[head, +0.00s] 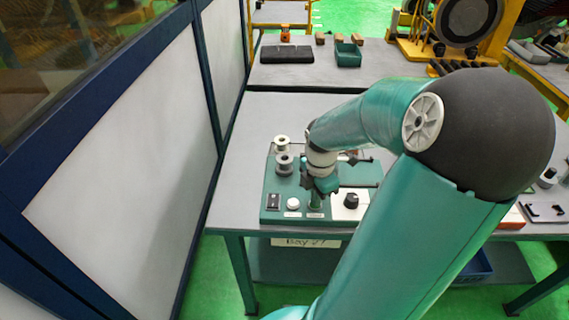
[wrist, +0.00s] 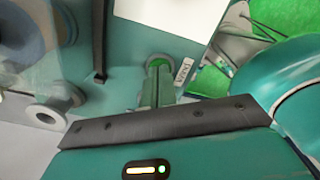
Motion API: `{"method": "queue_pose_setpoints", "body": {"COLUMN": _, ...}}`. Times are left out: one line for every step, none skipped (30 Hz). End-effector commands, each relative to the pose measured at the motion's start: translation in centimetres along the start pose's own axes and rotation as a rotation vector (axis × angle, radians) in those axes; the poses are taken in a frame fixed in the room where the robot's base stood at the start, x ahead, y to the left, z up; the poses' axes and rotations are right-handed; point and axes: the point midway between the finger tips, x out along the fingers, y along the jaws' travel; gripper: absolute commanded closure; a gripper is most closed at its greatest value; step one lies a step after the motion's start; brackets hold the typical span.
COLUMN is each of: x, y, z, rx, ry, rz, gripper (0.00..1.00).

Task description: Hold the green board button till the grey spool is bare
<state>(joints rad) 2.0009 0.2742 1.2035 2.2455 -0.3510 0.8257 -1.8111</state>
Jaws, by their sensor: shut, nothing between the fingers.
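My gripper (head: 316,203) points down onto the front of the green control board (head: 330,218). Its fingers are shut and empty. In the wrist view the fingertips (wrist: 158,72) meet the round green button (wrist: 157,58), whose rim shows around them. They look to be touching it, but how far it is pressed cannot be told. In the head view the gripper hides the button. Two spools stand at the board's back left: a pale one (head: 283,143) and a greyer one (head: 284,161) in front. Whether wire remains on either is too small to tell.
A black switch (head: 273,201) and a white button (head: 293,204) lie left of my gripper, and a black knob (head: 351,201) lies right. A partition (head: 120,165) stands left of the table. A green bin (head: 348,55) and black block (head: 287,54) sit on the far table.

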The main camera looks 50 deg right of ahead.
Motion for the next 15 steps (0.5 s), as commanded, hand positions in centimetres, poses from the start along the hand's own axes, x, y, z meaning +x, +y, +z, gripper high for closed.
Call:
{"method": "queue_pose_setpoints", "body": {"x": -0.1, "y": 0.0, "z": 0.0, "rx": 0.001, "ry": -0.001, "rz": 0.000, "gripper": 1.00}}
{"method": "queue_pose_setpoints", "body": {"x": -0.2, "y": 0.0, "z": 0.1, "rx": 0.001, "ry": -0.002, "rz": 0.000, "gripper": 1.00}}
{"method": "queue_pose_setpoints", "body": {"x": -0.5, "y": 0.0, "z": 0.1, "rx": 0.002, "ry": -0.003, "rz": 0.000, "gripper": 1.00}}
{"method": "queue_pose_setpoints", "body": {"x": -0.7, "y": 0.0, "z": 0.1, "rx": 0.003, "ry": -0.003, "rz": 0.001, "gripper": 1.00}}
{"method": "queue_pose_setpoints", "body": {"x": -0.9, "y": 0.0, "z": 0.1, "rx": 0.002, "ry": -0.003, "rz": 0.001, "gripper": 1.00}}
{"method": "queue_pose_setpoints", "body": {"x": -1.2, "y": 0.0, "z": 0.1, "rx": 0.003, "ry": -0.004, "rz": 0.001, "gripper": 1.00}}
{"method": "queue_pose_setpoints", "body": {"x": -1.4, "y": 0.0, "z": 0.1, "rx": 0.003, "ry": -0.004, "rz": 0.001, "gripper": 1.00}}
{"method": "queue_pose_setpoints", "body": {"x": -1.6, "y": 0.0, "z": 0.2, "rx": 0.003, "ry": -0.004, "rz": 0.000, "gripper": 1.00}}
{"method": "queue_pose_setpoints", "body": {"x": -1.9, "y": 0.0, "z": 0.1, "rx": 0.003, "ry": -0.003, "rz": 0.000, "gripper": 1.00}}
{"method": "queue_pose_setpoints", "body": {"x": -2.1, "y": 0.0, "z": 0.1, "rx": 0.003, "ry": -0.003, "rz": 0.000, "gripper": 1.00}}
{"method": "queue_pose_setpoints", "body": {"x": -2.3, "y": 0.0, "z": 0.1, "rx": 0.001, "ry": -0.003, "rz": 0.000, "gripper": 1.00}}
{"method": "queue_pose_setpoints", "body": {"x": -2.6, "y": 0.0, "z": 0.1, "rx": 0.003, "ry": -0.004, "rz": 0.000, "gripper": 1.00}}
{"method": "queue_pose_setpoints", "body": {"x": -2.8, "y": 0.0, "z": 0.1, "rx": 0.004, "ry": -0.003, "rz": 0.000, "gripper": 1.00}}
{"method": "queue_pose_setpoints", "body": {"x": -3.1, "y": -0.1, "z": 0.1, "rx": 0.003, "ry": -0.004, "rz": 0.000, "gripper": 1.00}}
{"method": "queue_pose_setpoints", "body": {"x": -3.4, "y": -0.1, "z": 0.1, "rx": 0.004, "ry": -0.004, "rz": -0.001, "gripper": 1.00}}
